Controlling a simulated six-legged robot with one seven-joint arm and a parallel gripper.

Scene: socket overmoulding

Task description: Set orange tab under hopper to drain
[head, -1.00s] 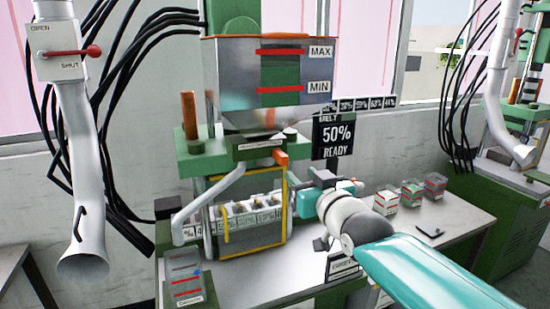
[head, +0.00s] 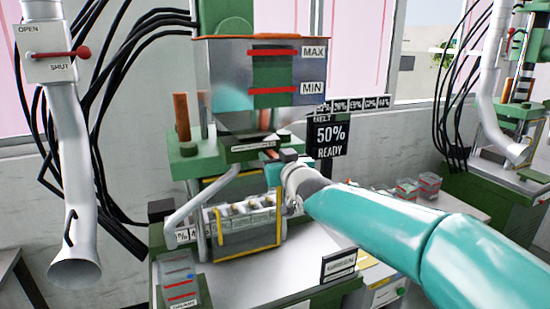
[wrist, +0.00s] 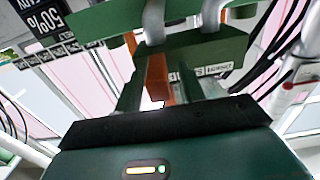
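The hopper (head: 225,75) is a grey box with red MAX and MIN marks around a green window. The small orange tab (head: 271,154) is below the hopper, largely covered by my gripper (head: 286,157) in the head view. In the wrist view the orange tab (wrist: 157,78) shows between the two dark green fingers of my gripper (wrist: 160,88). The fingers look spread, one on each side of the tab; contact with it cannot be made out. The tab's markings are not readable.
A display (head: 329,135) reads 50% READY beside the hopper. A grey mould block (head: 245,215) and a bent pipe (head: 195,205) stand below. An orange post (head: 181,115) is at left. A lever (head: 83,52) is on the OPEN/SHUT pipe. The front right bench is mostly clear.

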